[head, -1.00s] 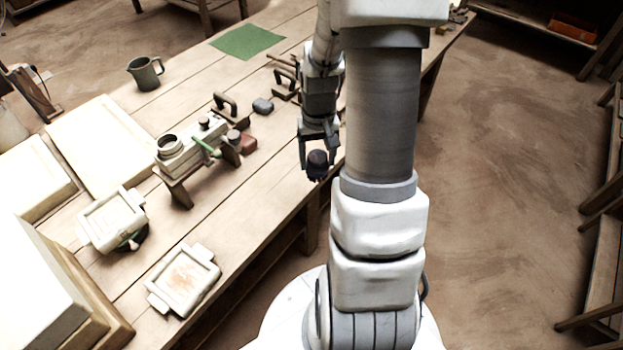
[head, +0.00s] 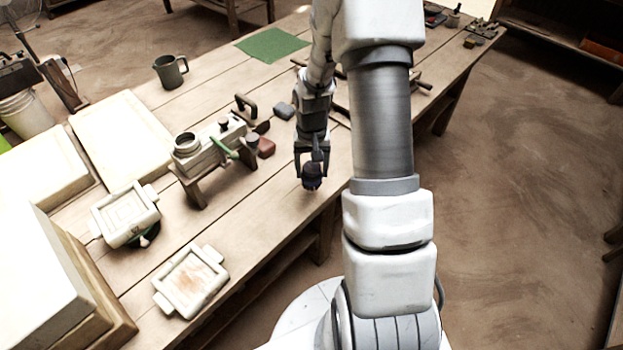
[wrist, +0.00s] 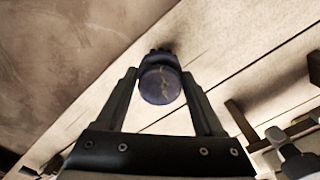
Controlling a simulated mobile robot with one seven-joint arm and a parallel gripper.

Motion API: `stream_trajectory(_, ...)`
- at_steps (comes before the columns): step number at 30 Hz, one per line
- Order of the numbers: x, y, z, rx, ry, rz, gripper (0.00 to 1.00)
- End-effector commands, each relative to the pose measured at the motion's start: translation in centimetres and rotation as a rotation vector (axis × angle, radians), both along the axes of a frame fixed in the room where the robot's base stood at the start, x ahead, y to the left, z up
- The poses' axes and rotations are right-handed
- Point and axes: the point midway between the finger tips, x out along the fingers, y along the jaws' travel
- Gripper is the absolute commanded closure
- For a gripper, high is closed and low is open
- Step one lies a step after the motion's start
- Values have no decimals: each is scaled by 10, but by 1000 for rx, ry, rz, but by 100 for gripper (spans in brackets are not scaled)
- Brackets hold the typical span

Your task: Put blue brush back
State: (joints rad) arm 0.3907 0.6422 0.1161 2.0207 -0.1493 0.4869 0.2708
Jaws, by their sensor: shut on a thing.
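My gripper (head: 312,172) hangs over the near edge of the workbench, fingers downward in the head view. It is shut on a dark blue, rounded piece, taken to be the blue brush (head: 312,183). In the wrist view the brush (wrist: 160,86) sits between both fingertips, its round, scuffed end facing the camera and dark bits at its far side. I cannot tell which spot belongs to the brush.
A red block (head: 266,148) and a grey lump (head: 284,110) lie near the rack. Two pale framed moulds (head: 191,282) are at front left, and large pale slabs (head: 120,140) behind them.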

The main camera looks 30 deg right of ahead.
Motion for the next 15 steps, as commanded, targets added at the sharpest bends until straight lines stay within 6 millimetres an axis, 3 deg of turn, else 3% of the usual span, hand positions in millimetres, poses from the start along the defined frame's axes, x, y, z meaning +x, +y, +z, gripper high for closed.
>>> stream_trajectory(10,1,1,-39,1,3,-1,75)
stream_trajectory(15,2,0,-41,0,-1,0,75)
